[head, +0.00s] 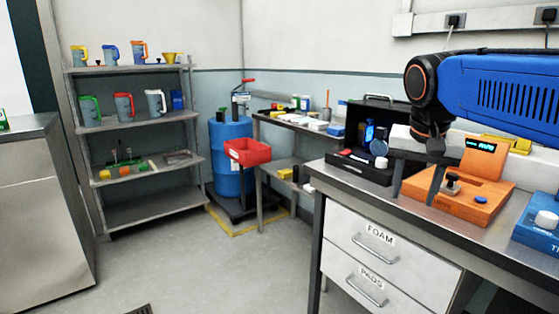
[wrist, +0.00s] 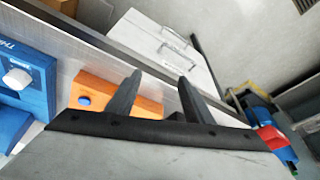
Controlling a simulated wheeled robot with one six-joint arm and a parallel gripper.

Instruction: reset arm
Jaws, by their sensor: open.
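My blue arm (head: 500,85) comes in from the upper right in the head view. My gripper (head: 416,190) points down near the front edge of the workbench, beside the orange module (head: 480,205). Its two dark fingers stand apart with nothing between them. In the wrist view my gripper (wrist: 159,78) also shows open and empty, with the orange module (wrist: 148,107) partly hidden behind a finger. Whether the fingers touch anything is hard to tell.
A black open-lidded module (head: 360,166) and a blue module (head: 541,222) stand on the workbench (head: 410,218). Drawers marked FOAM (head: 375,238) and PADS (head: 367,285) are shut below. A shelf of jugs (head: 140,125), a blue drum (head: 228,175) and a red bin (head: 247,152) stand behind. The floor is open.

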